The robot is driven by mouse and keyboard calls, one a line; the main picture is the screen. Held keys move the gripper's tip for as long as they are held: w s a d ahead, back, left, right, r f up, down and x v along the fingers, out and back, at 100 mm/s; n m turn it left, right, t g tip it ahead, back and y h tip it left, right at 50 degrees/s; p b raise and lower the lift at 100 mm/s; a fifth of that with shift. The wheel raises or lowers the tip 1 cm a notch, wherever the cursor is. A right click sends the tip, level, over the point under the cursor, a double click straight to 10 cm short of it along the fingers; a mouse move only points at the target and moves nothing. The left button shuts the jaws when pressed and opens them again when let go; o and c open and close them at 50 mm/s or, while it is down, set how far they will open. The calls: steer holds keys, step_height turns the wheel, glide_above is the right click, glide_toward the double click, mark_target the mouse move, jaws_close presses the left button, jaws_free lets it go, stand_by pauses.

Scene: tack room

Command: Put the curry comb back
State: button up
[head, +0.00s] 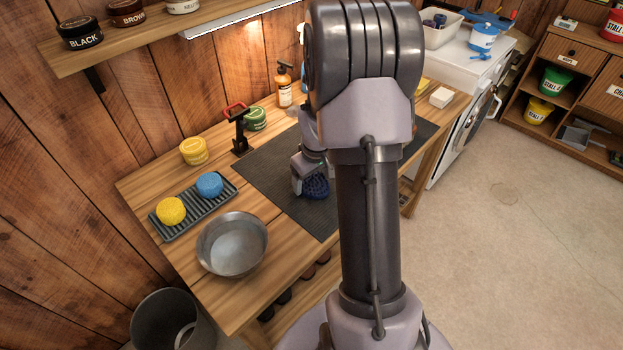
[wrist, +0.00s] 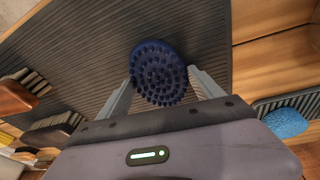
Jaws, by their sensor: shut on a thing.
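The curry comb (wrist: 158,74) is a dark blue round disc covered in short rubber nubs. In the wrist view it sits between the two fingers of my gripper (wrist: 160,92), which is shut on it. In the head view the comb (head: 316,188) is over the dark ribbed mat (head: 262,176) on the wooden bench, and my gripper (head: 300,188) is beside it, partly hidden by my arm. I cannot tell whether the comb touches the mat.
A ribbed tray (head: 186,214) holds a yellow sponge (head: 171,211) and a blue sponge (head: 209,184). A metal bowl (head: 232,244), yellow tin (head: 193,151), green tin (head: 256,118) and pump bottle (head: 284,88) stand on the bench. Brushes (wrist: 50,132) show at left in the wrist view.

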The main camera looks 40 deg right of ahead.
mark_target(314, 189)
steer(key=o, duration=2)
steer(key=shift+f, duration=0.1)
steer(key=p+v, duration=0.5)
steer(key=v, duration=0.8)
steer(key=a+r, duration=0.6)
steer(key=a, duration=0.1)
steer(key=s+a+r+m+t+y+b, duration=0.1)
steer(key=s+a+r, duration=0.2)
steer(key=s+a, duration=0.4)
steer(key=s+a+r+m+t+y+b, duration=0.1)
steer(key=s+a+r, duration=0.3)
steer(key=a, duration=1.1)
steer(key=shift+s+m+t+y, duration=0.5)
steer(key=shift+s+m+t, duration=0.25)
steer(key=shift+s, duration=1)
